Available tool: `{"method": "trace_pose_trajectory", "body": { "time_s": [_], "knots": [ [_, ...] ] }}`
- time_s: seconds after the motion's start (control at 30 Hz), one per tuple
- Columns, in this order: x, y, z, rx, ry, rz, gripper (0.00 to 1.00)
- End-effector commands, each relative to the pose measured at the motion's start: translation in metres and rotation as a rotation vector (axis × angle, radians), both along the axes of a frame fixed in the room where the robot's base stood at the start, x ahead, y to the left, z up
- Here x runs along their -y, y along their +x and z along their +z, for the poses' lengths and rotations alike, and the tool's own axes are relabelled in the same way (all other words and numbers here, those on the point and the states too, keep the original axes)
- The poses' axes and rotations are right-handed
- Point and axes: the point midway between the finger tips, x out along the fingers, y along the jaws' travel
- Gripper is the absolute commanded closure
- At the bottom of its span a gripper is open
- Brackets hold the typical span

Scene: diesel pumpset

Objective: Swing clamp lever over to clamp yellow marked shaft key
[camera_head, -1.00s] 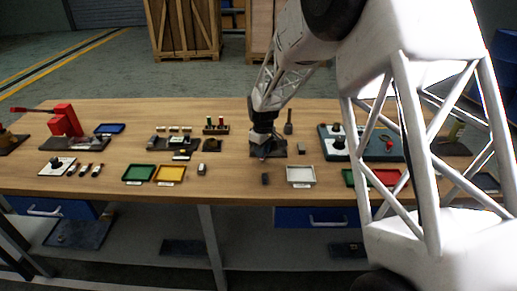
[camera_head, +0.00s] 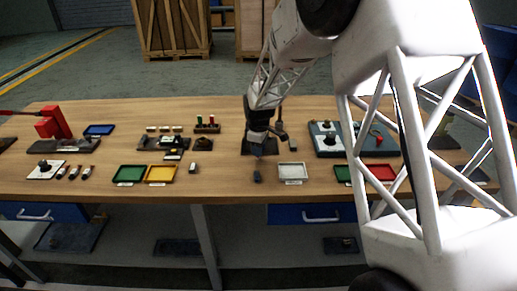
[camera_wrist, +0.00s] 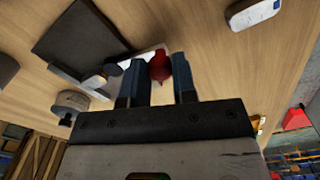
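My gripper (camera_wrist: 158,72) is low over a dark fixture plate (camera_head: 247,148) near the middle of the bench. In the wrist view its two blue-grey fingers are apart, on either side of a red knob (camera_wrist: 160,65), probably that of the clamp lever. The knob nearly fills the gap; whether the fingers press on it is unclear. A grey metal bar and round part (camera_wrist: 103,78) lie left of the fingers, by a dark square plate (camera_wrist: 82,42). My gripper hides much of the fixture in the head view. I cannot make out the yellow marked key.
A dark upright tool (camera_head: 281,130) stands just right of my gripper. Green (camera_head: 130,174) and yellow (camera_head: 161,173) trays are left; a blue-grey board (camera_head: 350,150) is right.

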Motion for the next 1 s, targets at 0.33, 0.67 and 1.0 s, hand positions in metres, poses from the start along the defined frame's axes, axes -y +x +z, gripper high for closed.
{"method": "trace_pose_trajectory", "body": {
  "time_s": [0.33, 0.67, 1.0],
  "knots": [
    [0.0, 0.0, 0.0, 0.0, 0.0, -0.001, 0.5],
    [0.0, 0.0, 0.011, 0.002, 0.0, -0.001, 0.5],
    [0.0, 0.0, 0.051, 0.002, 0.0, -0.001, 0.5]
  ]
}}
